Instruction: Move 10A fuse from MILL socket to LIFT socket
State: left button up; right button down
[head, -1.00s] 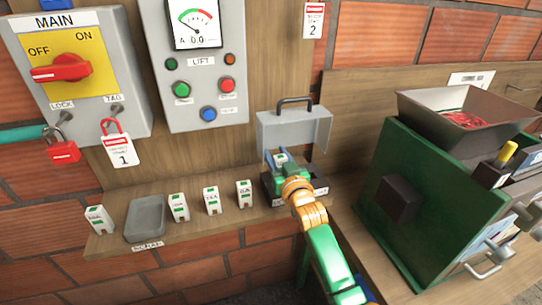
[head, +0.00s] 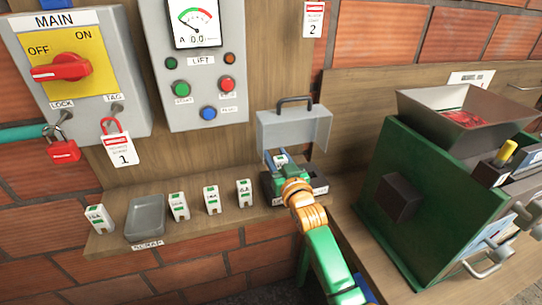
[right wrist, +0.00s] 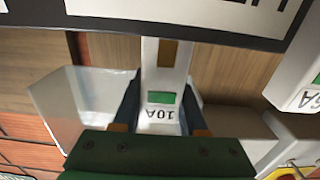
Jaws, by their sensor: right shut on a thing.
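My right gripper (head: 278,160) is shut on the 10A fuse (right wrist: 160,110), a white block with a green window. It holds the fuse at the dark fuse box (head: 318,190) on the shelf, whose grey lid (head: 295,130) stands open. The fuse's top also shows between the fingers in the head view (head: 281,158). The wrist and gripper hide most of the box, so I cannot tell which socket the fuse is at or whether it is seated. My left gripper is not in view.
Several loose white fuses (head: 211,200) stand on the shelf beside a grey scrap tray (head: 146,216). The red MAIN switch (head: 62,69) has a red padlock (head: 64,151) and a tag (head: 120,150) below. The green mill (head: 440,185) stands close on the right.

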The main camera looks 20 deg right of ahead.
jog(key=shift+f, duration=0.25)
dwell(0.3)
jog(key=shift+f, duration=0.3)
jog(key=shift+f+b, duration=0.1)
jog(key=shift+b, duration=0.2)
jog(key=shift+f+b, duration=0.3)
jog(key=shift+f, duration=0.15)
dwell(0.5)
jog(key=shift+f+b, duration=0.3)
jog(key=shift+f, duration=0.15)
jog(key=shift+f, duration=0.15)
jog(key=shift+f, duration=0.2)
